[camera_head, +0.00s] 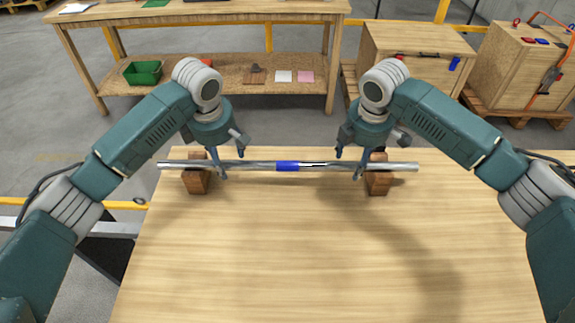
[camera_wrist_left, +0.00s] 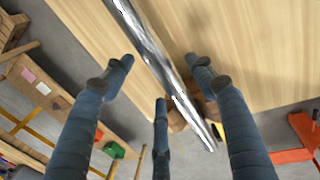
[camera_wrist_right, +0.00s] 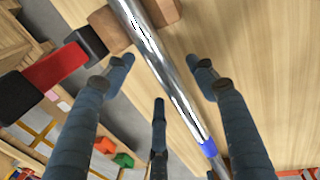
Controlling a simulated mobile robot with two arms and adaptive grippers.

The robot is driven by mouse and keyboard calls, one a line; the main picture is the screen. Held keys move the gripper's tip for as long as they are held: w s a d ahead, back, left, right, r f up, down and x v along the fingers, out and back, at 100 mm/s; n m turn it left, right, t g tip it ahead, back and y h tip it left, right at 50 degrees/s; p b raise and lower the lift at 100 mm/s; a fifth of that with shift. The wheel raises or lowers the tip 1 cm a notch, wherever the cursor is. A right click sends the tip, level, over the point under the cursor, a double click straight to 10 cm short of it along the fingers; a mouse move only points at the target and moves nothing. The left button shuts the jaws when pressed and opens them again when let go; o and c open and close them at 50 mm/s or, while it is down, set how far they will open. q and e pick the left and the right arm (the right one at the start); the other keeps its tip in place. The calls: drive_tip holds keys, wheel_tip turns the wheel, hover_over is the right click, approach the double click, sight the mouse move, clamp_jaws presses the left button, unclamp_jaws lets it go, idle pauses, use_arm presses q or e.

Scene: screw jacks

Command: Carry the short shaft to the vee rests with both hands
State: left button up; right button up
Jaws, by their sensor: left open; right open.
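The short shaft (camera_head: 255,166) is a shiny metal bar with a blue band (camera_head: 288,166) at its middle. It lies level across two brown wooden vee rests, one at the left (camera_head: 197,181) and one at the right (camera_head: 378,183). My left gripper (camera_head: 221,176) is open around the shaft, just inside the left rest. In the left wrist view the shaft (camera_wrist_left: 165,75) passes between its spread fingers. My right gripper (camera_head: 356,177) is open around the shaft, just inside the right rest. In the right wrist view the shaft (camera_wrist_right: 160,70) runs between its fingers, with a rest (camera_wrist_right: 108,30) beside them.
The wooden table (camera_head: 290,250) is bare in front of the shaft. Behind it stands a workbench (camera_head: 215,12) with a green bin (camera_head: 143,73) on its lower shelf. Wooden crates (camera_head: 415,50) stand at the back right.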

use_arm(q)
drive_tip(key=shift+w+f, duration=0.1)
drive_tip(key=shift+f, duration=0.3)
use_arm(e)
drive_tip(key=shift+w+f, duration=0.1)
drive_tip(key=shift+f, duration=0.35)
